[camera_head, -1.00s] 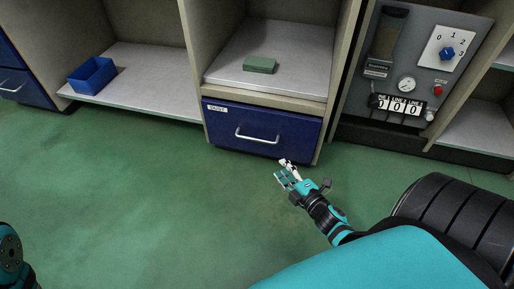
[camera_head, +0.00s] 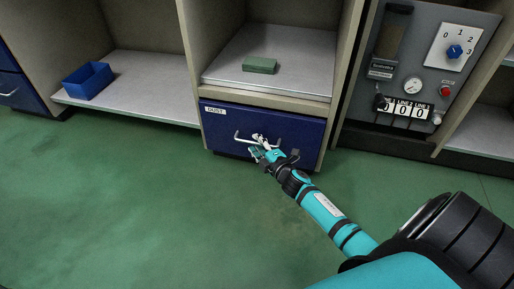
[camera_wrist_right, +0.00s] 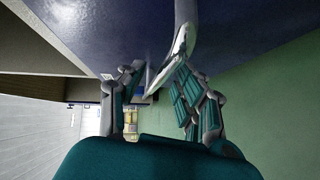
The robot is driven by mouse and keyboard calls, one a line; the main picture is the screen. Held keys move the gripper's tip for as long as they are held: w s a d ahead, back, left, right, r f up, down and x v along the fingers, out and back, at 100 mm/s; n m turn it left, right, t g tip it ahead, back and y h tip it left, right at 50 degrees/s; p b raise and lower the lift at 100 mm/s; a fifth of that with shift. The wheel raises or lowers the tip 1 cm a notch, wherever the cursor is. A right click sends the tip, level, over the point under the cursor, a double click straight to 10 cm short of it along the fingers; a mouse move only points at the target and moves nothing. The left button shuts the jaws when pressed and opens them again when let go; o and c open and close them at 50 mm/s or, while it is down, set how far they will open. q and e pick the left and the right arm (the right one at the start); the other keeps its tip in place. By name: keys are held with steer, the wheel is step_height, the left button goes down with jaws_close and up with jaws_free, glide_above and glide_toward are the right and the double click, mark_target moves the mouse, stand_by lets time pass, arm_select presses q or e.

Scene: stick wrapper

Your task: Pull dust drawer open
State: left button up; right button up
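The blue dust drawer (camera_head: 220,122) with its "DUST" label sits low in the middle cabinet and looks shut. Its silver bar handle (camera_head: 238,138) is partly hidden by my right gripper (camera_head: 257,147), which is at the handle's middle. In the right wrist view the drawer front (camera_wrist_right: 110,30) fills the top, and the handle (camera_wrist_right: 184,35) runs down between the spread fingers of my right gripper (camera_wrist_right: 152,98). The fingers look open around the bar, the right ones close to it; contact is unclear. My left gripper is not in view.
A green block (camera_head: 259,65) lies on the shelf above the drawer. A blue bin (camera_head: 88,82) stands on the left shelf. A grey control panel (camera_head: 400,50) with a blue knob is at the right. The green floor (camera_head: 130,200) in front is clear.

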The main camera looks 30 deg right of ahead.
steer(key=shift+w, duration=0.3)
jaws_close()
stand_by(0.4)
